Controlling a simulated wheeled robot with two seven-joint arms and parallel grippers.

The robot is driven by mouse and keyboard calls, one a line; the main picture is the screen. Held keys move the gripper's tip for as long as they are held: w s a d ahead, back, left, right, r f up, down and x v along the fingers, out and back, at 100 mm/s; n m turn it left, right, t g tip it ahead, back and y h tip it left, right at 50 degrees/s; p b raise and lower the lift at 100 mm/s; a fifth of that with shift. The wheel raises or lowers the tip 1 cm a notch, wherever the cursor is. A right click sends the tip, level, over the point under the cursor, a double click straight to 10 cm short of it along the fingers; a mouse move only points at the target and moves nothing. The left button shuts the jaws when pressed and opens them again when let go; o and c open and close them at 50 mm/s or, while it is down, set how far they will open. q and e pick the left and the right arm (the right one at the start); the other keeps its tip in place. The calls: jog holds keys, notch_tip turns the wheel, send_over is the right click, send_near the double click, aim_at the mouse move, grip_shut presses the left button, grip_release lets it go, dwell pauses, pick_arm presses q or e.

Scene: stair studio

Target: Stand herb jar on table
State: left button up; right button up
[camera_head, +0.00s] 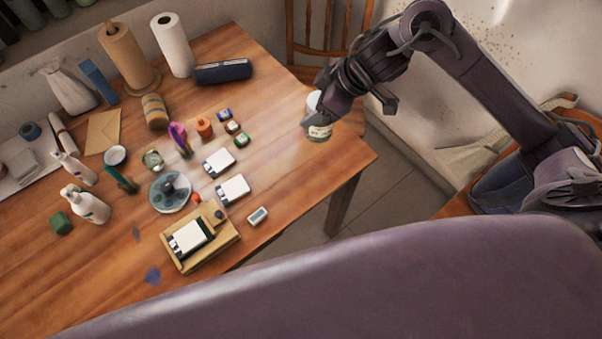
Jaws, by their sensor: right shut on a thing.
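The herb jar (319,133) is a small jar with a pale label and dark greenish contents. It is at the right end of the wooden table (335,160), close to the edge. My right gripper (316,117) is shut on the jar and covers its middle. A pale part of the jar shows above the fingers. I cannot tell whether the jar's base touches the tabletop. My left gripper is not in view.
A dark blue case (223,71) and paper rolls (173,45) are farther back. A wooden chair (322,45) stands behind the table. Tabletop around the jar is clear.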

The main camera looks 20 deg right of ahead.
jog(key=a+r+n, duration=0.1)
jog(key=a+r, duration=0.2)
jog(key=a, duration=0.2)
jog(key=shift+s+f+b, duration=0.15)
jog(key=shift+f+b, duration=0.55)
jog(key=shift+f, duration=2.65)
jog(key=shift+s+f+b, duration=0.15)
jog(key=shift+f+b, duration=0.55)
jog(key=shift+f, duration=2.65)
jog(key=shift+s+f+b, duration=0.15)
jog(key=shift+f+b, duration=0.55)
jog(key=shift+f, duration=2.65)
jog(key=shift+f, duration=0.2)
jog(key=o, duration=1.1)
jog(key=shift+o, duration=0.2)
jog(key=shift+d+r, duration=0.1)
jog(key=shift+r, duration=0.15)
jog(key=v, duration=1.2)
jog(key=shift+w, duration=0.2)
